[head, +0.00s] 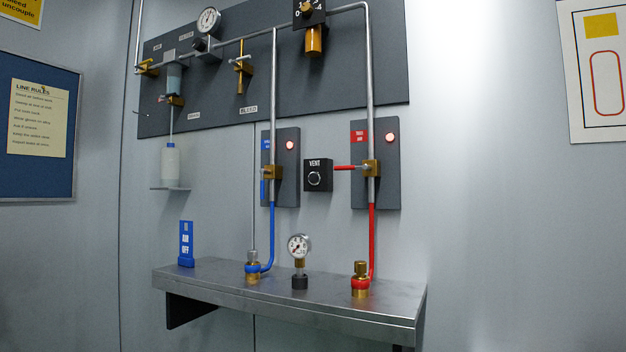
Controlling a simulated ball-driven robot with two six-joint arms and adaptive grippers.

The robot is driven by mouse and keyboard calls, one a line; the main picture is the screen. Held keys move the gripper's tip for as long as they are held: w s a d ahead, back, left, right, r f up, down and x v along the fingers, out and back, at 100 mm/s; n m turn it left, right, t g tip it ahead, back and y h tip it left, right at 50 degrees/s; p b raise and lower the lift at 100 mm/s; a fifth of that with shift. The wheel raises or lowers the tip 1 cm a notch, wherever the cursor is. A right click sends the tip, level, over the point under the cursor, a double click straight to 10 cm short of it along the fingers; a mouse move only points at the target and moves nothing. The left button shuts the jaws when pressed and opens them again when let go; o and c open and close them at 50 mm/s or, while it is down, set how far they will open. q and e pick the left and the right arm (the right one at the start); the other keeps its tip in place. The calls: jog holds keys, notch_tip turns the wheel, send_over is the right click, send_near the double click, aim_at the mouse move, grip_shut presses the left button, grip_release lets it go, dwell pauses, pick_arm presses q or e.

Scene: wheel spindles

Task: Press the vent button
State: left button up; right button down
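The vent button (315,179) is a round dark knob with a light ring on a small black box labelled VENT (317,163). The box is mounted on the grey wall between the blue and red line panels, in the middle of the head view. Whether the button is pressed in cannot be told. Neither of my grippers shows in this view.
A metal shelf (220,283) below carries a gauge (300,247), brass fittings with blue (252,267) and red (360,281) collars, and a blue sign (186,244). A red valve handle (345,168) sits just right of the vent box. Space before the box looks clear.

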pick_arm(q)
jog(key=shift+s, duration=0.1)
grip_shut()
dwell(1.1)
